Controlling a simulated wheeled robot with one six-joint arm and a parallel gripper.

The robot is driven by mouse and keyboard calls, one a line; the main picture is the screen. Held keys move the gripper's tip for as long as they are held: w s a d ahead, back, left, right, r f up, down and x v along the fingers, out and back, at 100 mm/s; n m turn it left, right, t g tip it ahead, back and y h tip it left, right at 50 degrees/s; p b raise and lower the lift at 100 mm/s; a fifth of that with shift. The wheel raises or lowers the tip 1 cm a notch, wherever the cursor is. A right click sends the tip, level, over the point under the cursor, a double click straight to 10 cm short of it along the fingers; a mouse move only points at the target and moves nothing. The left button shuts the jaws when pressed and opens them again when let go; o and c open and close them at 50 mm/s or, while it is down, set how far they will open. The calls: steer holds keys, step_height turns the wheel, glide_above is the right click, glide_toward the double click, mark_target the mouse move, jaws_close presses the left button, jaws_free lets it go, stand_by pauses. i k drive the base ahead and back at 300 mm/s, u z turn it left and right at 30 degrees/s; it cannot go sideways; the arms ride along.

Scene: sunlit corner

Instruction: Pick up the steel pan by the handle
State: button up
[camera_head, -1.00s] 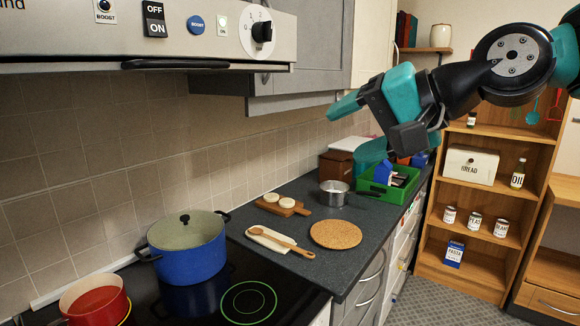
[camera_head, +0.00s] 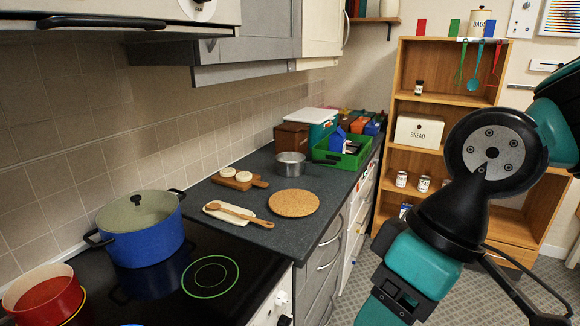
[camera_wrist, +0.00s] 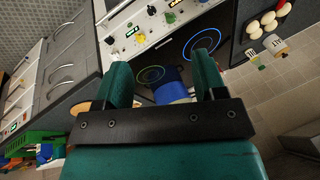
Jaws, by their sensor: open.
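The steel pan (camera_head: 291,164) stands upright on the dark worktop, between the cork mat and the green crate. Its dark handle points right, close along the crate's near side. I cannot make out the pan in the wrist view. My gripper (camera_wrist: 162,82) shows there with its two teal fingers spread wide and nothing between them. In the head view my arm hangs down at the lower right, in front of the worktop and well apart from the pan. The fingertips are not clearly visible there.
Near the pan are a green crate (camera_head: 338,157), a cork mat (camera_head: 294,203), a board with two round pale items (camera_head: 238,181) and a spoon on a board (camera_head: 238,213). A blue pot (camera_head: 146,235) and red pot (camera_head: 45,299) are at the hob. Drawers (camera_head: 322,262) face the open floor.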

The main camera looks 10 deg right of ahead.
mark_target(288, 164)
steer(key=z, duration=0.7)
steer(key=i, duration=0.75)
steer(key=z, duration=0.7)
steer(key=i, duration=0.65)
steer(key=u, duration=0.95)
steer(key=i, duration=0.6)
steer(key=u, duration=0.7)
